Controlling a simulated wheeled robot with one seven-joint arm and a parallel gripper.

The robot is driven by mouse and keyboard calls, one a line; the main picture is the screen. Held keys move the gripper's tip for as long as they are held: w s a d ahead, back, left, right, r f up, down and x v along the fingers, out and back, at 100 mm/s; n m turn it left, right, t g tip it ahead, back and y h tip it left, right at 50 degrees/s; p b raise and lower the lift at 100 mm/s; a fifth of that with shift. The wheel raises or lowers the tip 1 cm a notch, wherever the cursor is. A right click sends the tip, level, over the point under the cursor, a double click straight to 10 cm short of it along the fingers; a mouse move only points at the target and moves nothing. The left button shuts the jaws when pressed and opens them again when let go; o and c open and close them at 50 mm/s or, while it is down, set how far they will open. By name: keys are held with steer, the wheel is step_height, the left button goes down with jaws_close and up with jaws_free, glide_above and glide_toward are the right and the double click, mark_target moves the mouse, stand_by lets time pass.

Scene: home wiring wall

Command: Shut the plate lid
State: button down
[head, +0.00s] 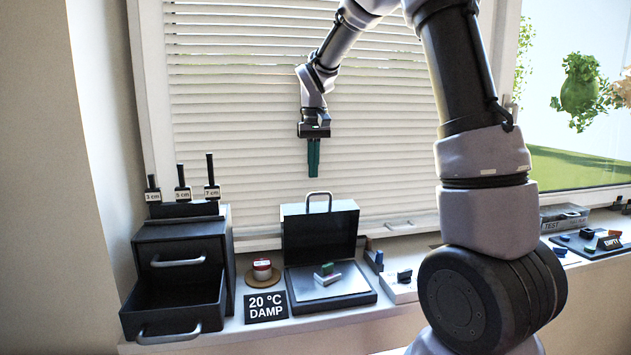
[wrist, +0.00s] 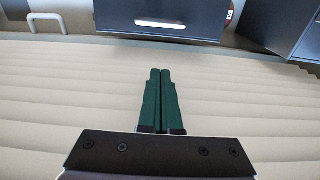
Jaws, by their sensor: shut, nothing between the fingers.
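The plate lid (head: 320,237) is a dark panel standing upright, open, at the back of a low dark base (head: 332,302). A metal handle (head: 319,195) rises from its top edge. A bright metal plate (head: 326,281) lies in the base, with a small green-and-white piece (head: 327,272) on it. My gripper (head: 313,172) has green fingers, is shut and empty, and points down above the lid, apart from its handle. In the wrist view the shut fingertips (wrist: 160,70) point toward the lid (wrist: 160,9) and its handle (wrist: 160,23).
A black drawer unit (head: 185,252) stands left with its lower drawer pulled out. A red-and-white round item (head: 262,269) and a "20 °C DAMP" sign (head: 266,306) are beside the plate. Small blocks (head: 404,276) lie right. Blinds (head: 240,120) hang behind.

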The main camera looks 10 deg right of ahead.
mark_target(317, 203)
steer(key=s+f, duration=0.2)
steer(key=s, duration=0.1)
steer(key=shift+f, duration=0.1)
steer(key=shift+s+f, duration=0.2)
steer(key=shift+s, duration=0.2)
steer(key=shift+s, duration=0.1)
